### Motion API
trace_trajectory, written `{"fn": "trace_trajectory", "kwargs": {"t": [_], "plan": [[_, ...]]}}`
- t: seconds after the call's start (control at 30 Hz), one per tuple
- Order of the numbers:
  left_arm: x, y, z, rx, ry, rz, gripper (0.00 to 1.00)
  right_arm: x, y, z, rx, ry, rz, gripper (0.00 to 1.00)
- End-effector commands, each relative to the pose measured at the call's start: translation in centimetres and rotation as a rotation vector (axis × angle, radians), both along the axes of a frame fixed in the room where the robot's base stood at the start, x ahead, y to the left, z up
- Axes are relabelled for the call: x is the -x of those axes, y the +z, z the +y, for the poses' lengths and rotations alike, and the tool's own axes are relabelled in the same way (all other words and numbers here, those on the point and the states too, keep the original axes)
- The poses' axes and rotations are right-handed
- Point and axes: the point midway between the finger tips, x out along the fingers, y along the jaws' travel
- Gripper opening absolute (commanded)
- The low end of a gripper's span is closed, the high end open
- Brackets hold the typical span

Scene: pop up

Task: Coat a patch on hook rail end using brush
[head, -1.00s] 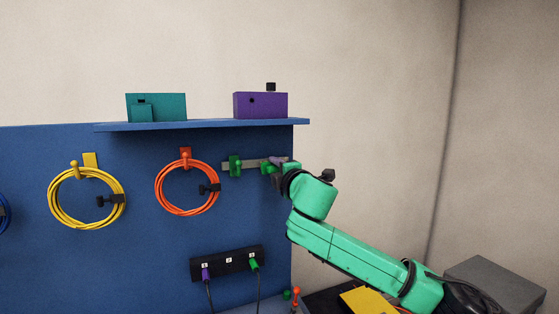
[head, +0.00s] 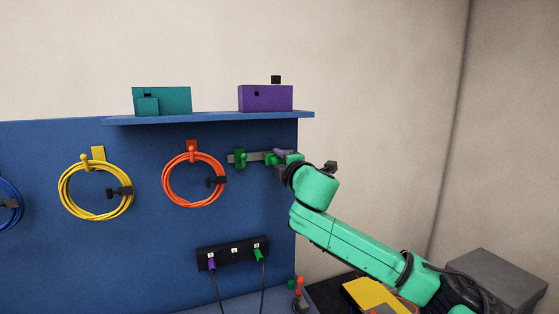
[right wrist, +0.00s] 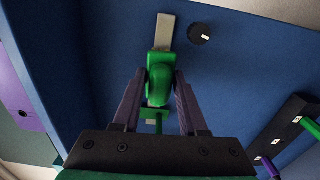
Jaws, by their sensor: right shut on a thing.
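The hook rail (head: 256,157) is a light grey strip on the blue board under the shelf. A green hook (head: 240,159) sits near its left end. My right gripper (head: 280,159) is at the rail's right end and partly covers it. In the right wrist view its two purple fingers (right wrist: 159,88) close on a green piece (right wrist: 160,80), which I take as the brush. Its bristles are hidden, and I cannot tell whether it touches the rail. The grey rail (right wrist: 165,32) shows beyond it. No patch can be made out. My left gripper is not in view.
The shelf (head: 210,119) above bears a teal box (head: 170,100) and a purple box (head: 265,98). Yellow (head: 96,190) and orange cable coils (head: 193,180) hang to the left. A black socket strip (head: 232,253) with plugs is below. Open wall lies to the right.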

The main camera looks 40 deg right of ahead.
Motion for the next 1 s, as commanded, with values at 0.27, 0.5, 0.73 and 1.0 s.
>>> {"fn": "trace_trajectory", "kwargs": {"t": [0.27, 0.5, 0.73, 1.0], "plan": [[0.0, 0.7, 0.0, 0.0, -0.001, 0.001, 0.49, -0.5, 0.2, -0.2, -0.001, 0.0, -0.001, 0.0], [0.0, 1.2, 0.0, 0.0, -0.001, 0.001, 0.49, -0.9, 0.2, -0.3, -0.001, 0.0, -0.001, 0.0], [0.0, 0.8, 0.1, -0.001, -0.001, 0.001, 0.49, -0.8, -0.1, -0.9, 0.002, -0.002, 0.0, 0.0], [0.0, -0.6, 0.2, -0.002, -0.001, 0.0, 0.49, 0.3, -0.2, -3.4, 0.003, -0.001, 0.0, 0.0]]}}
